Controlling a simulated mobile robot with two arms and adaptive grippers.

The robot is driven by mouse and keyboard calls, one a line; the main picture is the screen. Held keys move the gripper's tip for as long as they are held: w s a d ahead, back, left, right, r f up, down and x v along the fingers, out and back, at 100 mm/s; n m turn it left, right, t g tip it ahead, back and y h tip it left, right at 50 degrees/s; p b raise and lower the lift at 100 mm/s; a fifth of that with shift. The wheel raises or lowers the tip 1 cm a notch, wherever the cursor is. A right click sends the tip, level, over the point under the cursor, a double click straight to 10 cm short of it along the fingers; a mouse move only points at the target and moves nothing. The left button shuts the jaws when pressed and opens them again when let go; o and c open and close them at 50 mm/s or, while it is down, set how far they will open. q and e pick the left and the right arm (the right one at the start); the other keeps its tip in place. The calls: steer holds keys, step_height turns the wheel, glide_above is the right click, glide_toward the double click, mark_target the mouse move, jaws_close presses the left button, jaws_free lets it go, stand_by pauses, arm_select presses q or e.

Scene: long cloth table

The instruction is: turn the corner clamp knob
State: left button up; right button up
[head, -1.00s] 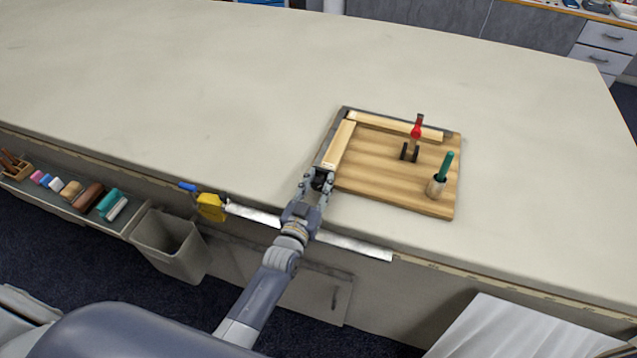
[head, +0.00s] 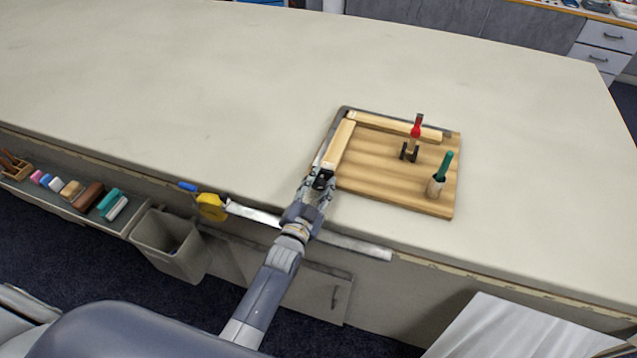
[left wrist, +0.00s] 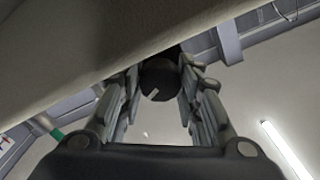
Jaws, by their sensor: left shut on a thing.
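The wooden board (head: 400,190) lies at the table's front edge in the head view. Two pale wood strips, one along the back (head: 385,124) and one on the left (head: 340,145), meet at its upper left corner. A black knob (left wrist: 160,80) with a white mark shows between my fingers in the left wrist view. My left gripper (head: 321,180) is shut on this knob at the board's front left. The fingers hide most of the knob in the head view. My right gripper is not in view.
A yellow and blue tool (head: 211,206) is at the table's front edge, above a grey bin (head: 172,245). The cloth table (head: 200,100) is clear behind and left.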

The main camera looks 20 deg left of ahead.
arm_select(q)
steer(key=m+b, duration=0.1)
steer(key=m, duration=0.4)
steer(key=shift+d+f+m, duration=0.1)
steer(key=shift+m, duration=0.2)
steer(key=m+b, duration=0.3)
steer(key=m, duration=0.3)
steer(key=shift+f+m, duration=0.1)
steer(key=shift+m, duration=0.2)
steer(key=o, duration=1)
